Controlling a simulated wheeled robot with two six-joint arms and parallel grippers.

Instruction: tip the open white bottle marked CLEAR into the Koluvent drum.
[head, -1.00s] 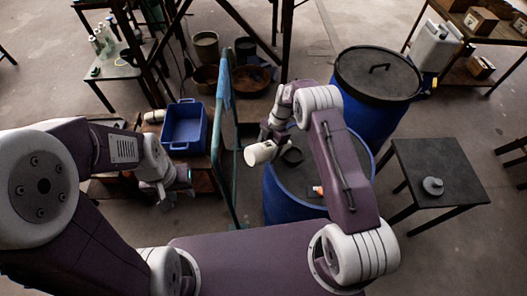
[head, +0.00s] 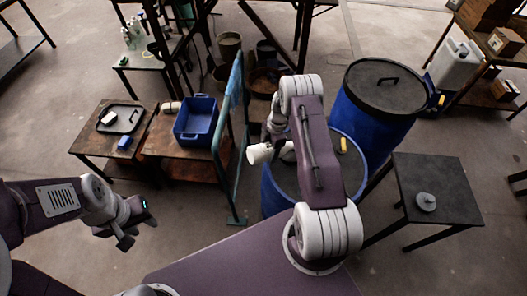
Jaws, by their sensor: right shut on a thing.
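The white bottle (head: 259,154) lies on its side in my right gripper (head: 275,142), over the left part of an open blue drum (head: 274,196). No CLEAR marking or drum name is readable, and I cannot tell whether anything flows out. My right gripper is shut on the bottle; my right forearm hides part of the drum's opening. A small yellow thing (head: 343,146) shows inside the drum's rim at the far right. My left gripper (head: 137,232) hangs over bare floor at the left, away from the drum, open and empty.
A blue drum with a black lid (head: 379,88) stands behind the open one. A dark table (head: 455,185) with a grey round piece (head: 426,202) is at the right. A teal rail (head: 229,125) separates the drum from a blue crate (head: 197,121) and a black tray (head: 120,119).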

